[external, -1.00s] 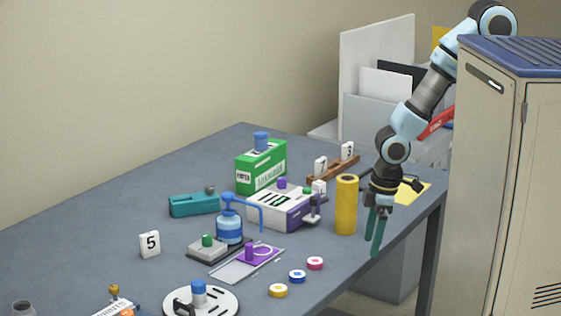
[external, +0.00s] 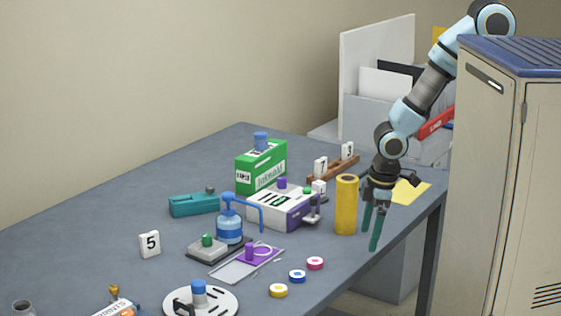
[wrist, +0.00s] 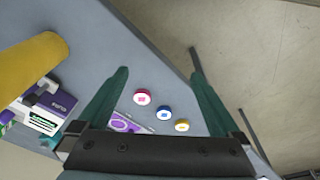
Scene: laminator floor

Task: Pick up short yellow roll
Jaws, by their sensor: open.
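The short yellow roll (external: 346,205) stands upright on the table near its right edge. In the wrist view the yellow roll (wrist: 32,66) shows at the upper left, outside the fingers. My gripper (external: 372,240) has green fingers pointing down and is just to the right of the roll, apart from it. In the wrist view my gripper (wrist: 158,85) is open, with nothing between its fingertips but table edge and floor.
A white and purple machine (external: 282,207) stands left of the roll, with a green box (external: 262,167) behind it. Pink (external: 315,263), blue (external: 297,276) and yellow (external: 278,290) discs lie in front. A tall locker (external: 485,180) stands at right.

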